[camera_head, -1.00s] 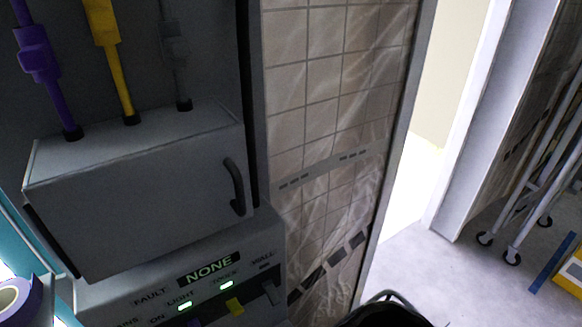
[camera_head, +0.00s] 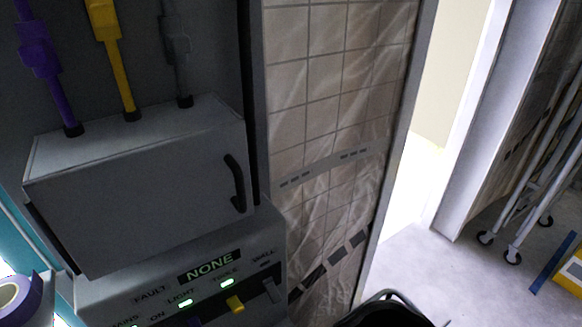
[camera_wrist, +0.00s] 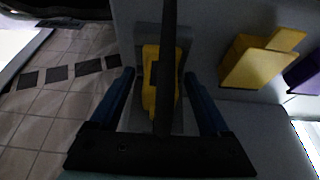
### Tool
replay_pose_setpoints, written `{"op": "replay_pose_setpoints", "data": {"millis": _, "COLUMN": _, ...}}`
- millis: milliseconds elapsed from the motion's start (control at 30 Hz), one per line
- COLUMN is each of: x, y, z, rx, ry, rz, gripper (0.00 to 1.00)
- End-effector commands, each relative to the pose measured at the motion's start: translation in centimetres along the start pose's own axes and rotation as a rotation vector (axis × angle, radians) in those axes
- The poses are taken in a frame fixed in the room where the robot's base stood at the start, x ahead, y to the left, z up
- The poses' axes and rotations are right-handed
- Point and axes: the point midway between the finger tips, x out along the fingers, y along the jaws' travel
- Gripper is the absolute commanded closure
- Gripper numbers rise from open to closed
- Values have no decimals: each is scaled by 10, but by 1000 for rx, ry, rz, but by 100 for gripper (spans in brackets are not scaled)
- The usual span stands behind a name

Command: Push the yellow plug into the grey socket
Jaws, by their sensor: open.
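In the wrist view, a yellow plug (camera_wrist: 149,92) sits between my gripper's two blue fingers, in line with a grey socket-like housing (camera_wrist: 141,34) that shows around its far end. My gripper (camera_wrist: 159,77) is open, with one finger on each side of the plug and apparent gaps beside it. A dark bar crosses in front and hides part of the plug, so I cannot tell how deep it sits in the grey housing. My gripper does not show in the head view.
A yellow block (camera_wrist: 250,66) and a purple one (camera_wrist: 303,74) stand right of my gripper. In the head view, a grey box (camera_head: 135,195) with a black handle (camera_head: 236,183) has purple, yellow and grey cables above it. A tiled wall (camera_head: 315,130) stands to its right.

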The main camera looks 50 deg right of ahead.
Motion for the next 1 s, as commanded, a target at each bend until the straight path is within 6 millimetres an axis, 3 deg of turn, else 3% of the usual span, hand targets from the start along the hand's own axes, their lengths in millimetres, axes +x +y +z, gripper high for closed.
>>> {"op": "replay_pose_setpoints", "data": {"millis": 267, "x": -14, "y": 1, "z": 1, "rx": 1, "ry": 0, "rz": 3, "gripper": 13}}
{"op": "replay_pose_setpoints", "data": {"millis": 800, "x": -105, "y": 0, "z": 1, "rx": 0, "ry": 3, "rz": 3, "gripper": 13}}
{"op": "replay_pose_setpoints", "data": {"millis": 1000, "x": -125, "y": 0, "z": 0, "rx": -1, "ry": 1, "rz": 2, "gripper": 13}}
